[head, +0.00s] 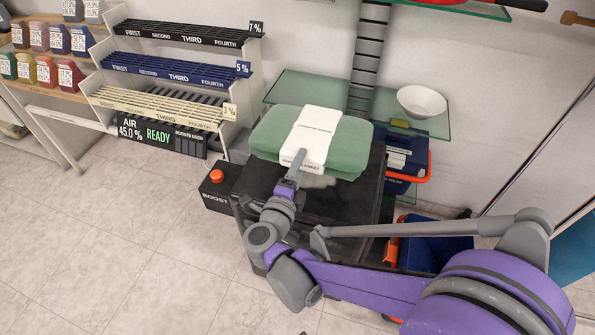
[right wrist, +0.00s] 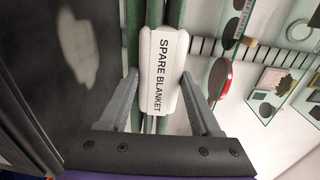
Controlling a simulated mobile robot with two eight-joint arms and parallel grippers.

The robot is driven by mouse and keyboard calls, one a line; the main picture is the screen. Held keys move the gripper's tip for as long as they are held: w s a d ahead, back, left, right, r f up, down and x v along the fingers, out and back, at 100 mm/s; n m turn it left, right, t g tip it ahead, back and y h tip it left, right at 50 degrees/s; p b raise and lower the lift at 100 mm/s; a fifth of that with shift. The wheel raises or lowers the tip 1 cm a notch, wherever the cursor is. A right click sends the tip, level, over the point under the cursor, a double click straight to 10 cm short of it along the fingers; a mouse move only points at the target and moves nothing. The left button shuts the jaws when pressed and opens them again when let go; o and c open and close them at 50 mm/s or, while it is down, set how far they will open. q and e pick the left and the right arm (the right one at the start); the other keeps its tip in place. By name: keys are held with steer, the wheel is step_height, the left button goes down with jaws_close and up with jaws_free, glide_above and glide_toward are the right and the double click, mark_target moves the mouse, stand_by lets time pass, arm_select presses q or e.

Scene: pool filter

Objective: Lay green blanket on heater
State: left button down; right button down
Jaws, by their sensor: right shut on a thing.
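The folded green blanket (head: 345,148) has a white band around its middle. In the right wrist view the band reads "SPARE BLANKET" (right wrist: 163,72). My right gripper (head: 296,164) is shut on the blanket's near edge, with one finger on either side at the band. The blanket is level over the far part of the black heater (head: 300,205). The heater's dark top also shows in the right wrist view (right wrist: 75,70). I cannot tell whether the blanket touches it. My right arm hides much of the heater's front and right side. My left gripper is not in view.
A BOOST box with an orange button (head: 217,177) is at the heater's left. Behind are a glass shelf with a white bowl (head: 421,101) and a grey post (head: 369,55). Slatted racks (head: 165,105) stand left. The tiled floor at left is clear.

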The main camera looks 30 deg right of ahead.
steer(key=shift+w+d+f+b, duration=0.4)
steer(key=shift+f+b, duration=0.7)
steer(key=shift+f, duration=0.25)
steer(key=shift+w+d+f+b, duration=0.35)
steer(key=shift+f+b, duration=0.75)
steer(key=shift+f, duration=0.25)
steer(key=shift+w+d+f+b, duration=0.3)
steer(key=shift+d+f+b, duration=0.1)
steer(key=shift+f+b, duration=0.85)
steer(key=shift+s+f+b, duration=0.1)
steer(key=shift+f+b, duration=0.4)
steer(key=shift+f, duration=0.3)
jaws_free()
steer(key=shift+a, duration=0.1)
steer(key=shift+v, duration=0.75)
steer(key=shift+p+v, duration=0.35)
steer(key=shift+v, duration=0.5)
